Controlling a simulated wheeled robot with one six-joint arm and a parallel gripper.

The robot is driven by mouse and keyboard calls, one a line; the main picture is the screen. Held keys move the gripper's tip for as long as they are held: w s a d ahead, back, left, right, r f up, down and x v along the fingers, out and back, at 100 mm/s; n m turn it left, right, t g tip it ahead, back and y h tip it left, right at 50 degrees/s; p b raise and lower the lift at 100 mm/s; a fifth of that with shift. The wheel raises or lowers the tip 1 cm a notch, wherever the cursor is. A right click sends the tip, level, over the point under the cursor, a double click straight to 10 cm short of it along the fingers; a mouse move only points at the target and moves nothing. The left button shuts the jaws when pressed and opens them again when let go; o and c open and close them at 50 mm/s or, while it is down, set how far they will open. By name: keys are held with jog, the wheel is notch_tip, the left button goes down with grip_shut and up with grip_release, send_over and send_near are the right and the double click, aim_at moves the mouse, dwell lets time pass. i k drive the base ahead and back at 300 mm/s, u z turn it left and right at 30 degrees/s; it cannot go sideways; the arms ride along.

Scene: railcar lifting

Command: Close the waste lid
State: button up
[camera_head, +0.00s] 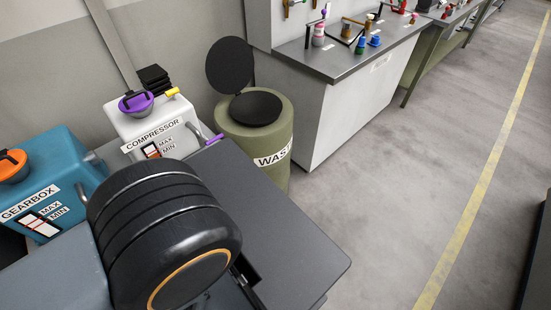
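The waste bin (245,138) is an olive-green cylinder with a white label, partly cut off, reading "WAST". It stands on the floor at the upper middle, against the wall and left of the white workbench. Its round black lid (229,64) is raised, standing nearly upright at the back left of the rim. The bin's round top (255,107) shows dark, and I cannot tell what is inside. My gripper is not in view. A large black arm joint of mine fills the lower left, and my dark flat base hides the bin's lower left part.
A white compressor tank (150,125) with a purple cap and a blue gearbox tank (55,165) stand at the left. A workbench (345,60) with several small tools and coloured containers stands right of the bin. Open grey floor with a yellow line (480,170) lies at the right.

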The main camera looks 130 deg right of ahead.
aim_at(230, 63)
jog(key=z, duration=4.35)
jog(key=i, duration=0.5)
jog(key=z, duration=1.75)
jog(key=i, duration=2.45)
jog(key=u, duration=1.95)
